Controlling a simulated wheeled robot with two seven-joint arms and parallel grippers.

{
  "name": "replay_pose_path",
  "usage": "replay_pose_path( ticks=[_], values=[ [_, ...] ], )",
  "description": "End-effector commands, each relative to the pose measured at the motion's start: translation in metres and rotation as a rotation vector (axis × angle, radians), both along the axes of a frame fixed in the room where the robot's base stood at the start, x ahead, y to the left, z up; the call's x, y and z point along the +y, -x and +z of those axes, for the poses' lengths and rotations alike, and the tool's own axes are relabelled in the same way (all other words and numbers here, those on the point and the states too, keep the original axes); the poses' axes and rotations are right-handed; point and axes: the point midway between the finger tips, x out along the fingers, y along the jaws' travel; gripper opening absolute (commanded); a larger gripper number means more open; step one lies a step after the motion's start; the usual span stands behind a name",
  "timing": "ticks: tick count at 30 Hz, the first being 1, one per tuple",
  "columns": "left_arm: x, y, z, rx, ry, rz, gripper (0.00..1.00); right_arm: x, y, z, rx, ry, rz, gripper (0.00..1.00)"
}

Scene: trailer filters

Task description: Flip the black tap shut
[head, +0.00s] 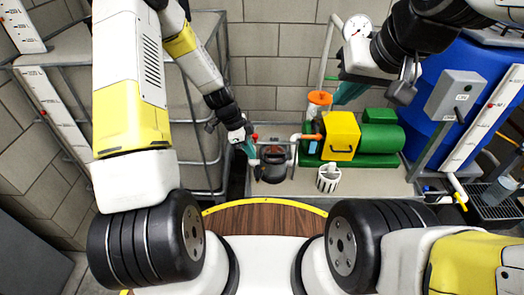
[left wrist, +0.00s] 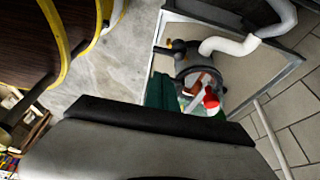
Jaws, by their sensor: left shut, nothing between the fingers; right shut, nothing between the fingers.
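My left gripper (head: 249,149) has teal fingers and is shut and empty, beside the dark strainer pot (head: 272,168) and close to a small red-topped fitting (head: 254,137). In the left wrist view its teal fingers (left wrist: 160,92) partly cover the pot (left wrist: 205,75), with the red cap (left wrist: 211,98) just beyond. A small black handle-like piece (left wrist: 177,45) shows by the pot there; I cannot tell whether it is the black tap or how it is turned. My right gripper (head: 350,91) is shut and empty, raised above the pump area, right of the orange-topped cylinder (head: 319,98).
A yellow box (head: 341,136) sits by the green pump (head: 380,138). A white slotted basket (head: 328,178) stands in front. A metal cage frame (head: 205,100) is left of my left gripper. A blue tank (head: 440,125) and grey control box (head: 456,93) stand at right.

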Motion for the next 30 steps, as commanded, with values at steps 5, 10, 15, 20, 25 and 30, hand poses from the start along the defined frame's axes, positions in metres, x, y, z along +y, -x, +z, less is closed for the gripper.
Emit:
replay_pose_path(
  ticks=[5,10,15,20,25,30],
  values=[
    [-0.002,0.0,-0.007,-0.001,0.005,-0.019,0.0,0.0,0.0,0.0,0.0,0.0,0.0,0.0],
    [-0.002,0.0,-0.007,-0.001,0.004,-0.018,0.0,0.0,0.0,0.0,0.0,0.0,0.0,0.0],
    [-0.004,0.001,-0.011,0.002,0.005,-0.019,0.0,0.0,0.0,0.0,0.0,0.0,0.0,0.0],
    [-0.011,0.002,-0.031,0.003,0.005,-0.019,0.0,0.0,0.0,0.0,0.0,0.0,0.0,0.0],
    [-0.022,0.002,-0.062,0.003,0.004,-0.018,0.0,0.0,0.0,0.0,0.0,0.0,0.0,0.0],
    [-0.031,0.001,-0.086,0.003,0.004,-0.018,0.0,0.0,0.0,0.0,0.0,0.0,0.0,0.0]
  ],
)
